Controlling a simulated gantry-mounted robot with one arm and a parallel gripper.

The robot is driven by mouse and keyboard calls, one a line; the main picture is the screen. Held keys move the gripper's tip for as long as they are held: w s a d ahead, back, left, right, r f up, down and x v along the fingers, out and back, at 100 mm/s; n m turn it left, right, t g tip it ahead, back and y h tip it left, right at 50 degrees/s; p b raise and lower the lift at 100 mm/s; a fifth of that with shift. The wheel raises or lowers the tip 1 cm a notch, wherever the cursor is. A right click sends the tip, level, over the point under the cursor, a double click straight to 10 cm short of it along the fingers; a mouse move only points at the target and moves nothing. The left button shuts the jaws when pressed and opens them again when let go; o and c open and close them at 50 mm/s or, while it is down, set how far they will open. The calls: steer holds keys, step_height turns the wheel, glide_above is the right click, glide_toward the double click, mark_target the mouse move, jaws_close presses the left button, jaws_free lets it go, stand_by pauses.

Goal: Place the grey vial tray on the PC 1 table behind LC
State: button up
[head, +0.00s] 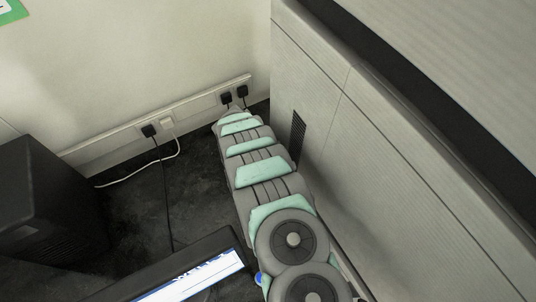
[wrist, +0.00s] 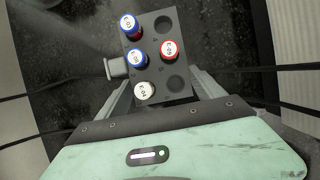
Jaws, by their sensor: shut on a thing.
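The grey vial tray (wrist: 187,88) is in the wrist view, at the top centre. It is a dark grey block with two columns of round wells. It holds two blue-capped vials (wrist: 137,58), a red-capped vial (wrist: 169,50) and a white-capped vial (wrist: 145,93); some wells on the right are empty. My gripper (wrist: 158,85) is shut on the tray, with a finger at each side of it. In the head view my arm reaches away toward the wall, and the gripper and tray are hidden there. No label for LC or PC 1 is readable.
A large pale cabinet (head: 410,190) stands close along my arm's right side. A black PC-like box (head: 45,205) is at the left, and a dark-framed screen (head: 190,280) is at the bottom. Sockets with plugs and cables (head: 158,128) line the wall. Dark surface shows between them.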

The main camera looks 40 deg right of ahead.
steer(key=shift+r, duration=0.1)
steer(key=shift+f, duration=0.2)
steer(key=o, duration=1.5)
steer(key=shift+o, duration=0.2)
steer(key=shift+r, duration=0.1)
steer(key=shift+r, duration=0.2)
steer(key=v, duration=1.1)
steer(key=shift+r, duration=0.4)
steer(key=shift+w+a, duration=0.1)
steer(key=shift+w, duration=0.05)
